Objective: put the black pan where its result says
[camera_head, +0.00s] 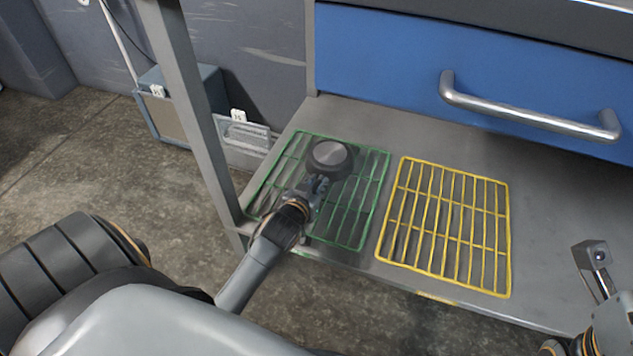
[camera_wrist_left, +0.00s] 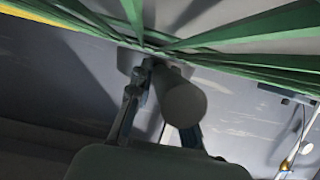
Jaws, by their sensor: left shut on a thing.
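The black pan (camera_head: 330,157), small, dark and round with a grey metallic centre, is over the back middle of the green wire rack (camera_head: 362,228). I cannot tell whether it touches the wires. My left gripper (camera_head: 317,184) reaches in from the front and is shut on the pan's near side. In the left wrist view a dark grey cylinder, seemingly the pan's handle (camera_wrist_left: 184,104), sits between the fingers of my left gripper (camera_wrist_left: 160,100), close to the green wires (camera_wrist_left: 225,35). The yellow wire rack (camera_head: 408,222) lies empty to the right.
Both racks lie on a grey metal shelf (camera_head: 560,250) below a blue drawer (camera_head: 400,60) with a metal handle (camera_head: 530,112). A grey upright post (camera_head: 190,100) stands at the shelf's left. Boxes (camera_head: 185,100) sit on the floor behind it. The shelf's right side is clear.

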